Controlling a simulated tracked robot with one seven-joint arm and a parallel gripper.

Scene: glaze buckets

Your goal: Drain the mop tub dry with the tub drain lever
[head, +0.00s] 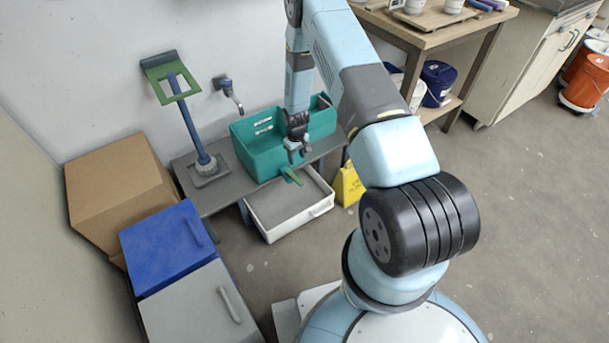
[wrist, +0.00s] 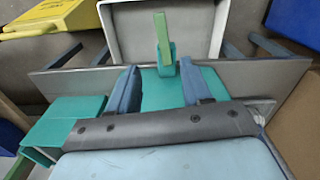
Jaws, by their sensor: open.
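The teal mop tub (head: 253,153) stands on a grey bench against the wall. A green drain lever (head: 291,176) sticks out from the tub's front, above a white catch basin (head: 314,214) on the floor. In the wrist view, the lever (wrist: 162,38) rises from a teal mount and points toward the basin (wrist: 120,35). My gripper (head: 297,153) is at the tub's front, close to the lever. Its fingers (wrist: 158,68) are spread and empty, with the lever beyond the tips, roughly between them in the picture. The tub's inside is mostly hidden, so its water level cannot be told.
A blue post with a green frame (head: 172,88) stands on the bench's left, near a wall tap (head: 229,92). A cardboard box (head: 118,190), a blue bin (head: 165,247) and a grey bin (head: 195,307) stand left. A yellow sign (head: 347,186) stands right of the basin.

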